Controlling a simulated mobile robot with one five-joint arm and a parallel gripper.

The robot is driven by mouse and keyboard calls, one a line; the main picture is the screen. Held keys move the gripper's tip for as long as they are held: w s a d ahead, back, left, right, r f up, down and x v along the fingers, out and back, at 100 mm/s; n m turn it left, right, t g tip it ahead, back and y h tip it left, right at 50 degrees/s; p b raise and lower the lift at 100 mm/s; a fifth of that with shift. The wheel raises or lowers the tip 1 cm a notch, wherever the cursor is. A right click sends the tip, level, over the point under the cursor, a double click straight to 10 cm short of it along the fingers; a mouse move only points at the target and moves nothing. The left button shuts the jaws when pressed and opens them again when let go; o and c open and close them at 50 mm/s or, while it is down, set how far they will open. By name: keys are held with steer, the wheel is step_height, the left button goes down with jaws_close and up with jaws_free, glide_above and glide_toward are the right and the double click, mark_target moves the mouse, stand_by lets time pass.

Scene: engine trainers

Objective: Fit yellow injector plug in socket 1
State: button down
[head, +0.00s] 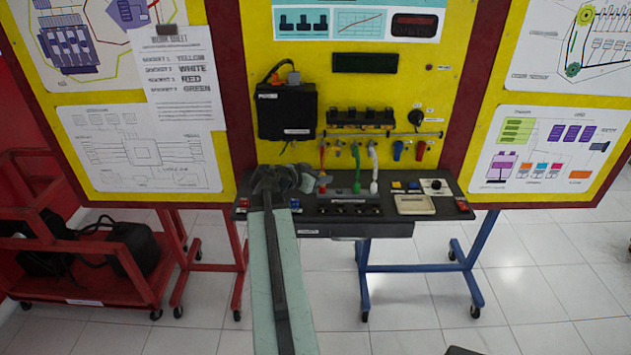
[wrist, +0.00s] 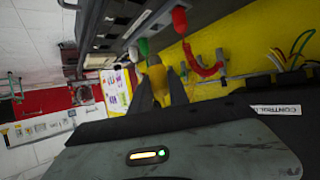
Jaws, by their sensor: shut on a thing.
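My gripper (wrist: 160,84) is shut on the yellow injector plug (wrist: 157,78), seen between its two dark fingers in the wrist view. In the head view my gripper (head: 300,180) is over the left part of the desk, and the plug is hard to make out there. A dark block with several round openings (head: 350,208) lies on the desk to the right of my gripper. Socket 1 cannot be told apart in it. The plug's tip and its gap to any socket are unclear.
Red (head: 323,155), green (head: 356,168) and white (head: 373,165) leads hang from the yellow panel close to my gripper's right. A black control box (head: 286,112) is above it. A work sheet (head: 178,75) lists socket 1 as yellow. A pale device (head: 415,205) sits on the desk.

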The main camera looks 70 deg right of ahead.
steer(key=f+b, duration=0.1)
steer(key=m, duration=0.1)
steer(key=f+g+b, duration=0.1)
steer(key=shift+w+d+f+y+b, duration=0.15)
steer(key=shift+d+f+y+b, duration=0.1)
steer(key=shift+f+y+b, duration=0.1)
steer(key=shift+a+f+m+g, duration=0.1)
steer(key=shift+f+m+g, duration=0.1)
steer(key=shift+m+g, duration=0.25)
steer(key=shift+a+r, duration=0.1)
steer(key=shift+r, duration=0.1)
steer(key=shift+s+f, duration=0.15)
steer(key=shift+s, duration=0.1)
step_height(320, 180, down, 5)
steer(key=b, duration=0.5)
steer(key=shift+f, duration=0.1)
steer(key=shift+f+b, duration=0.9)
steer(key=shift+b, duration=0.25)
steer(key=c, duration=1.5)
jaws_free()
steer(key=shift+a+r, duration=0.1)
steer(key=shift+r, duration=0.05)
